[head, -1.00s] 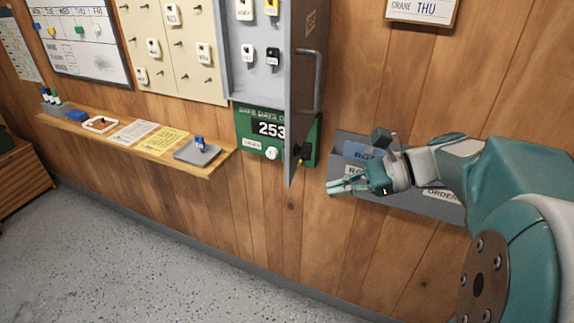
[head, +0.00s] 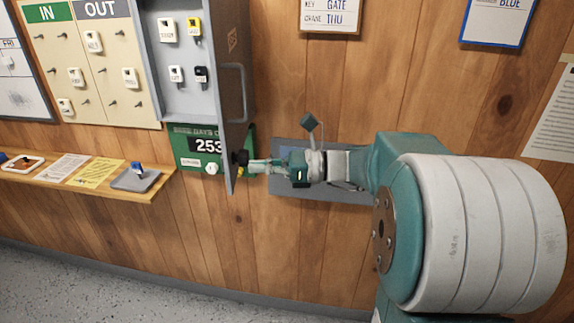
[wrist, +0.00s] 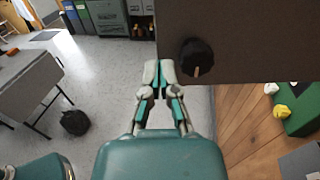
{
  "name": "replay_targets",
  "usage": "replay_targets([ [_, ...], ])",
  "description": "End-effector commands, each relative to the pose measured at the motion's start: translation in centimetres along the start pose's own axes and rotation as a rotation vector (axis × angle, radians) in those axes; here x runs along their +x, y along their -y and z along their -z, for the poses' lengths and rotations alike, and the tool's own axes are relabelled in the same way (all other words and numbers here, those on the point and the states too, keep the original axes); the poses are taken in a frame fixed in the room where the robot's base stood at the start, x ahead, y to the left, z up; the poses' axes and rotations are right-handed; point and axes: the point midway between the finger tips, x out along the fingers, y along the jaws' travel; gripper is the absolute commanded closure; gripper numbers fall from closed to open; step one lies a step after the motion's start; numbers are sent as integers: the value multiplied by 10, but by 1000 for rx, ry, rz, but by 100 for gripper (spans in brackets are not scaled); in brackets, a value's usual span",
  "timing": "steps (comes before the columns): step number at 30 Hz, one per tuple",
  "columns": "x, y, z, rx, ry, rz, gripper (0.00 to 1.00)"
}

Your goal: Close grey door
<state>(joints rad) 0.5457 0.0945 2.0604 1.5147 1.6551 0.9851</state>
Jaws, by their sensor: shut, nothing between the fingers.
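The grey door (head: 232,104) of the wall key cabinet (head: 183,101) stands wide open, sticking out from the wall. A bar handle (head: 243,92) is on its outer face. My gripper (head: 250,167) is shut and empty, just right of the door's lower edge. In the wrist view the door (wrist: 240,35) fills the upper right as a dark panel with a round black knob (wrist: 197,57). My gripper's fingertips (wrist: 158,70) are just left of and below that knob. Whether they touch the door I cannot tell.
A green day-count sign (head: 190,160) hangs below the cabinet. A wooden shelf (head: 150,192) with papers and a grey tray (head: 136,180) is at the left. A grey wall holder (head: 330,190) is behind my arm. The floor below is clear.

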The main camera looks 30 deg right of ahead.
Motion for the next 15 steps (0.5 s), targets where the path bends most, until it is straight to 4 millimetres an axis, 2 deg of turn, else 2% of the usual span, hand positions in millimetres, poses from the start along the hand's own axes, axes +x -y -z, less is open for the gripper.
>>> replay_targets([
  [1, 10, 0, 0, 0, 1, -4, 100],
  [6, 30, 0, 0, 0, 1, -1, 100],
  [15, 36, 0, 0, -1, 0, 1, 100],
])
